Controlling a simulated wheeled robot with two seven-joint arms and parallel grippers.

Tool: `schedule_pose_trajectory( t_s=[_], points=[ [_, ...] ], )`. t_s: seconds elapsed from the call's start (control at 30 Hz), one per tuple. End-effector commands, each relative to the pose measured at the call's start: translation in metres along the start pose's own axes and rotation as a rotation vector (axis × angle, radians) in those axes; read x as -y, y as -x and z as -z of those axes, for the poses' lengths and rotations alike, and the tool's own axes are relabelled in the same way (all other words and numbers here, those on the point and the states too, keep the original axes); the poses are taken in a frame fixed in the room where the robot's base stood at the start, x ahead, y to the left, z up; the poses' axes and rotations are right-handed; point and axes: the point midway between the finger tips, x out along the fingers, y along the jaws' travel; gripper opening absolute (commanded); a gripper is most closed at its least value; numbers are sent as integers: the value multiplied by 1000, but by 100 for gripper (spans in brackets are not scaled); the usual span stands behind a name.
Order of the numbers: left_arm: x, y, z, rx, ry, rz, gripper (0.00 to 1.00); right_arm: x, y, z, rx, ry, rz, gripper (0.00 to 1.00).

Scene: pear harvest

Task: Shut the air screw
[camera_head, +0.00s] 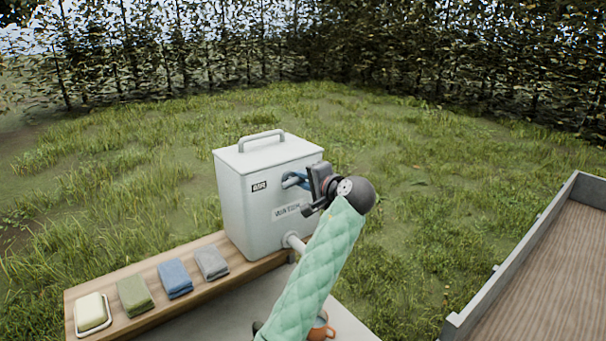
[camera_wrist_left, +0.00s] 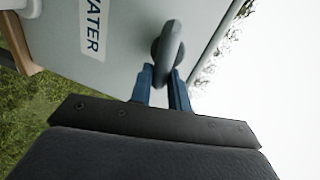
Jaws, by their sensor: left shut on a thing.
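The air screw (camera_wrist_left: 168,48) is a grey knob with a flat wing on the upper front of the pale grey water tank (camera_head: 238,207). In the left wrist view the blue fingertips of my left gripper (camera_wrist_left: 163,84) are on both sides of the wing, shut on it. In the head view the left gripper (camera_head: 294,181) is at the tank's front, and it hides most of the screw. Whether the screw is fully turned in cannot be told. My right gripper is not in view.
The tank stands on a wooden board (camera_head: 203,299) with a soap dish (camera_head: 93,328) and green (camera_head: 135,295), blue (camera_head: 174,278) and grey (camera_head: 211,262) cloths. An orange cup (camera_head: 329,329) is partly behind my arm. A wood-floored bed (camera_head: 545,290) is at right.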

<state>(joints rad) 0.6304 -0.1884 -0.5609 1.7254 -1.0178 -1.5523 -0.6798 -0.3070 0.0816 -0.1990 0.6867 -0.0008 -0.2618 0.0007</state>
Motion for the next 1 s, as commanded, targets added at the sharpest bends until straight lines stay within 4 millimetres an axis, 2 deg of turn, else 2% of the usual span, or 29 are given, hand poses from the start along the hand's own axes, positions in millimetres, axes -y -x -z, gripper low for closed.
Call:
schedule_pose_trajectory(
  t_s=[0.1,0.4,0.8,0.83,0.9,0.93,1.0],
  points=[
    [0,1,1,9,-52,0,0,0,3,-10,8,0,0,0],
    [-3,0,1,22,-119,0,0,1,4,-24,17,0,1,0],
    [-4,0,1,23,-125,-1,0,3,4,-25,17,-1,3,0],
    [-4,0,1,23,-125,-1,20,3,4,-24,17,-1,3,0],
    [-4,0,1,23,-125,0,34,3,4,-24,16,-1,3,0],
    [-4,0,1,24,-125,0,40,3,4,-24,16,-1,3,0],
    [-4,0,1,24,-124,0,40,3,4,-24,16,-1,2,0]
  ],
)
